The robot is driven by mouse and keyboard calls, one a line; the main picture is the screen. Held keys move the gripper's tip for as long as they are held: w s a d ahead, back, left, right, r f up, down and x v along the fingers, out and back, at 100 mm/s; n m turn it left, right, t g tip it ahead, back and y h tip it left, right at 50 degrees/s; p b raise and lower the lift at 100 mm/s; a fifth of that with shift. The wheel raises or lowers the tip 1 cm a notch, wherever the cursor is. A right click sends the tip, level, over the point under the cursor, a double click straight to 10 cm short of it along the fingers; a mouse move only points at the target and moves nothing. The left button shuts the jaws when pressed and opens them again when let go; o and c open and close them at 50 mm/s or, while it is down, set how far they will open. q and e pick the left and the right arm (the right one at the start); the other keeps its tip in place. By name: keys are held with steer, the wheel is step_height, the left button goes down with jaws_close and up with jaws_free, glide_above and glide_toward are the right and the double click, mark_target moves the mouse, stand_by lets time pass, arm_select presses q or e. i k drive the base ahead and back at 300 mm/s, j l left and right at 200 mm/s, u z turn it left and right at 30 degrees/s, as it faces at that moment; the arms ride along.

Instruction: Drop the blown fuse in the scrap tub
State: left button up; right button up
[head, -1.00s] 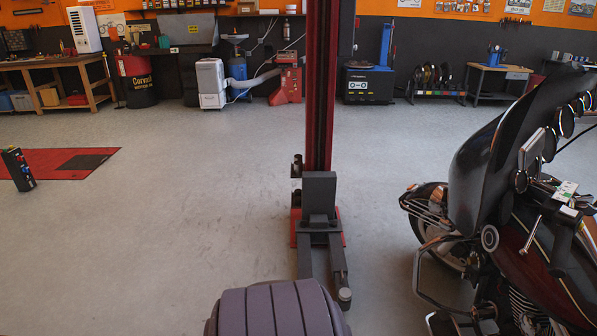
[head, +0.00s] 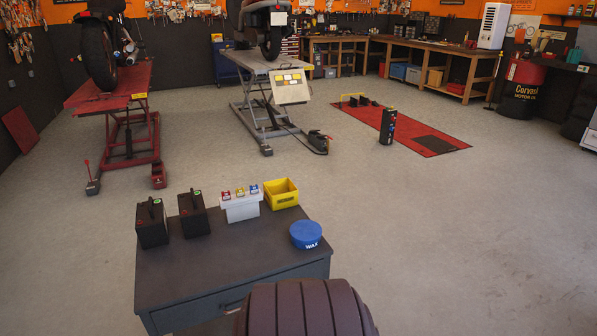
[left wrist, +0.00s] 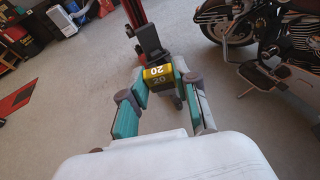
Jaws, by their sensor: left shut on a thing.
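My left gripper (left wrist: 161,76) shows in the left wrist view, shut on a yellow and dark fuse (left wrist: 157,73) marked 20. The fuse is held between the fingertips, above the open floor. Whether it is blown cannot be seen. In the head view, an open yellow tub (head: 281,195) stands at the back right of a dark cabinet top (head: 215,258). My right gripper is in neither current view.
Two black batteries (head: 152,223) and a blue wax tin (head: 306,235) share the cabinet top. Behind are a red lift (head: 110,97), a grey lift (head: 262,62) and a red mat (head: 432,143). Grey floor right of the cabinet is clear.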

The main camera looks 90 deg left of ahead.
mark_target(276, 203)
steer(key=u, duration=2.9)
